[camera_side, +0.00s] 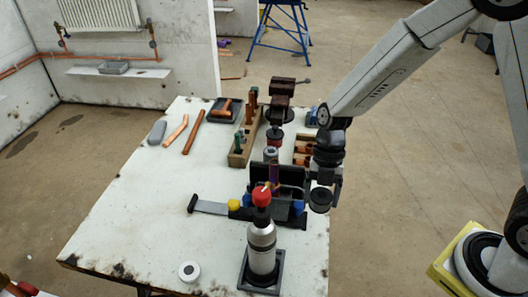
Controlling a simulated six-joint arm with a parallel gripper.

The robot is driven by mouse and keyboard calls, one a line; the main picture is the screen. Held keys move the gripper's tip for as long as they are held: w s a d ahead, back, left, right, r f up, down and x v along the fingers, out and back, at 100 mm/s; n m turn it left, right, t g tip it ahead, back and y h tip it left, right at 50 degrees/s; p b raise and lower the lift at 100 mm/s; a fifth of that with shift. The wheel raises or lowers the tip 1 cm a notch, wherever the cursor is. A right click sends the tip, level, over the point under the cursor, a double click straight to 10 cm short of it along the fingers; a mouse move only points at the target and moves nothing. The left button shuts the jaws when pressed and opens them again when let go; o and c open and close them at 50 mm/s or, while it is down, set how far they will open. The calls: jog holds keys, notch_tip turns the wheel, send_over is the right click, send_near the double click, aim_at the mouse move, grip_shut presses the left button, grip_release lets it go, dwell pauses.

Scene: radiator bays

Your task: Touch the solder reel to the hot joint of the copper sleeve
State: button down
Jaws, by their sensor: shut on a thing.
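My gripper (290,178) is a dark shape over the middle right of the table, reaching in from the right. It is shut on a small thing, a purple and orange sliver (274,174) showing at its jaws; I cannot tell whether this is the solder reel. A white ring with a dark centre (189,271) lies flat near the front edge, apart from the gripper. I cannot pick out the copper sleeve or its hot joint for certain. A copper fitting (227,107) lies in a dark tray at the back.
A silver bottle with a red top (262,240) stands on a black base in front of the gripper. A vise (282,92), a wooden rack (240,155) and a compartment box with copper pieces (302,150) stand behind. Copper pipes (194,131) lie at left. The front left is mostly clear.

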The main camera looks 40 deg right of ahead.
jog(key=shift+w+a+f, duration=0.2)
jog(key=shift+w, duration=0.25)
jog(key=shift+w+a+f, duration=0.15)
jog(key=shift+w+f, duration=0.05)
jog(key=shift+w, duration=0.25)
dwell(1.2)
jog(key=shift+s+r, duration=0.1)
jog(key=shift+s, duration=0.05)
dwell(1.9)
jog(key=shift+s+d+r, duration=0.3)
jog(key=shift+s+r, duration=0.4)
jog(key=shift+s, duration=0.05)
jog(key=shift+s+d+r, duration=0.3)
jog(key=shift+s+r, duration=0.4)
jog(key=shift+s, duration=0.05)
jog(key=shift+r, duration=2)
jog(key=shift+r, duration=0.15)
